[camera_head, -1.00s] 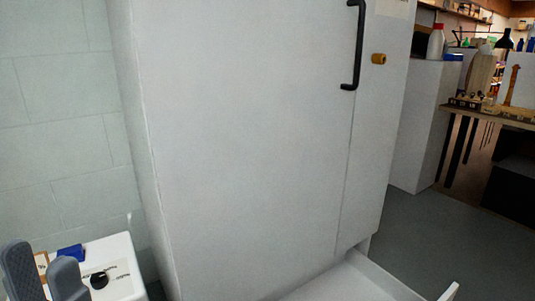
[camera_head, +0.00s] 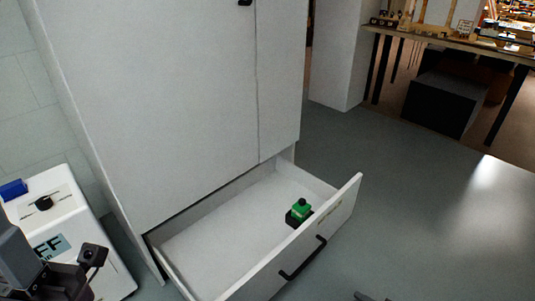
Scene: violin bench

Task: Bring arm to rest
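My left gripper and wrist (camera_head: 60,281) show as dark grey and black parts at the lower left corner, in front of the white box. The fingertips are not clear there, and I cannot make out anything held. A small dark tip (camera_head: 369,297) at the bottom edge, right of the drawer, may be part of my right gripper; the rest is out of frame.
A tall white cabinet (camera_head: 150,90) has its bottom drawer (camera_head: 215,240) pulled open, with a green and black object (camera_head: 299,212) inside. A white box (camera_head: 75,205) with a knob and display stands left. Free floor (camera_head: 420,210) lies right; a workbench (camera_head: 450,42) stands behind.

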